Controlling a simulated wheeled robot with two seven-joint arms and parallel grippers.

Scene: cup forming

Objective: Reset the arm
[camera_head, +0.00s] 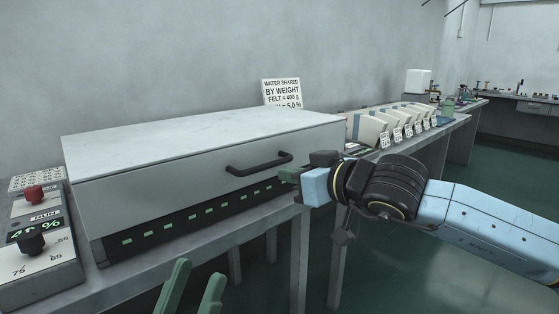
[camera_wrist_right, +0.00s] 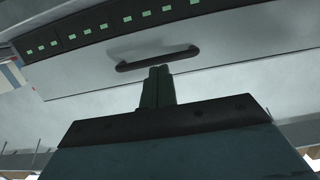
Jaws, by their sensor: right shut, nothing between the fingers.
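My right arm reaches in from the right in the head view. Its gripper (camera_head: 287,174) is beside the right end of the black handle (camera_head: 258,163) on the white box's front. In the right wrist view the green fingers (camera_wrist_right: 158,82) are together, with nothing between them. Their tips appear close to the handle (camera_wrist_right: 158,60); I cannot tell whether they touch it. My left gripper (camera_head: 190,292) shows at the bottom edge of the head view, its two green fingers apart and empty. The white box (camera_head: 150,185) has its front panel closed above a dark strip of green lights.
A control box (camera_head: 40,245) with a red knob and a black knob stands at the left. A sign (camera_head: 282,92) stands behind the white box. Several labelled pale blocks (camera_head: 368,127) line the bench at the right. Open floor (camera_head: 400,255) lies below my right arm.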

